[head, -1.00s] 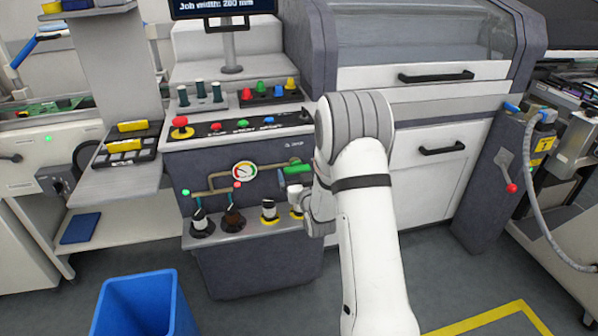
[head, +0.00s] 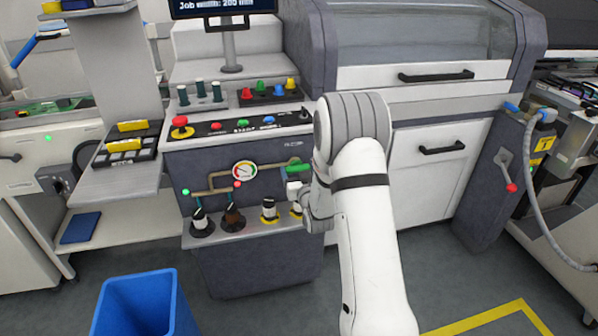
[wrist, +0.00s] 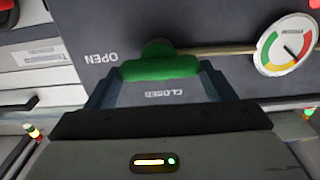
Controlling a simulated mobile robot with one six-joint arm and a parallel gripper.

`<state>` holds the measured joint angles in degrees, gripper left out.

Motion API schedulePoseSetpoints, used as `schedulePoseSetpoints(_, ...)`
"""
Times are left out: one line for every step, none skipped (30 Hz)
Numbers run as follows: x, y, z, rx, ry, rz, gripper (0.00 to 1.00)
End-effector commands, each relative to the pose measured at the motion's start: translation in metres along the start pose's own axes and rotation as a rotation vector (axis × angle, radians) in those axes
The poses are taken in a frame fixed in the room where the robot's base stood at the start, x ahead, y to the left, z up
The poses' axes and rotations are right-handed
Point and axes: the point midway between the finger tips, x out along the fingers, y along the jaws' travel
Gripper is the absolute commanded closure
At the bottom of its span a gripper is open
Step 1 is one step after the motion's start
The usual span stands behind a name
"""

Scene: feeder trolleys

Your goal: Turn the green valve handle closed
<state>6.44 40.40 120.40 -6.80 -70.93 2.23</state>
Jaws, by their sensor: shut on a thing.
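The green valve handle (head: 298,172) sits on the front panel of the machine, at the right end of a brass pipe. In the wrist view the handle (wrist: 160,67) lies across the picture between my fingers. My gripper (wrist: 158,78) is shut on it, one finger at each end. The word OPEN is on the panel to the left of the handle and CLOSED is just below it, both upside down in this view. In the head view my gripper (head: 294,186) is partly hidden by my arm.
A round pressure gauge (head: 244,171) is on the pipe left of the handle. Several black-based knobs or nozzles stand on a ledge (head: 250,228) below. Above is a control panel with a red button (head: 180,122). A blue bin (head: 140,305) stands on the floor.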

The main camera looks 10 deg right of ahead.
Motion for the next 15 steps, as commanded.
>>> schedulePoseSetpoints(-0.0001, -0.0001, 0.0002, -0.001, 0.000, 0.000, 0.46)
schedulePoseSetpoints(-0.0001, -0.0001, 0.0004, -0.003, 0.000, 0.000, 0.46)
schedulePoseSetpoints(-0.0001, -0.0001, 0.0007, -0.006, 0.000, 0.000, 0.46)
schedulePoseSetpoints(0.0000, -0.0002, 0.0009, -0.010, 0.000, 0.000, 0.46)
schedulePoseSetpoints(0.0000, -0.0002, 0.0013, -0.015, 0.001, 0.000, 0.46)
schedulePoseSetpoints(0.0000, -0.0003, 0.0019, -0.025, 0.001, 0.000, 0.46)
schedulePoseSetpoints(0.0000, -0.0004, 0.0023, -0.032, 0.001, 0.000, 0.46)
schedulePoseSetpoints(0.0001, -0.0004, 0.0028, -0.042, 0.001, 0.000, 0.46)
schedulePoseSetpoints(0.0001, -0.0005, 0.0033, -0.059, 0.001, 0.000, 0.46)
schedulePoseSetpoints(0.0002, -0.0006, 0.0036, -0.073, 0.002, 0.000, 0.46)
schedulePoseSetpoints(0.0002, -0.0007, 0.0040, -0.089, 0.002, 0.000, 0.46)
schedulePoseSetpoints(0.0003, -0.0009, 0.0048, -0.112, 0.003, 0.000, 0.46)
schedulePoseSetpoints(0.0003, -0.0010, 0.0052, -0.133, 0.003, 0.000, 0.46)
schedulePoseSetpoints(0.0004, -0.0012, 0.0055, -0.154, 0.003, 0.000, 0.46)
schedulePoseSetpoints(0.0003, -0.0014, 0.0061, -0.184, 0.004, 0.000, 0.46)
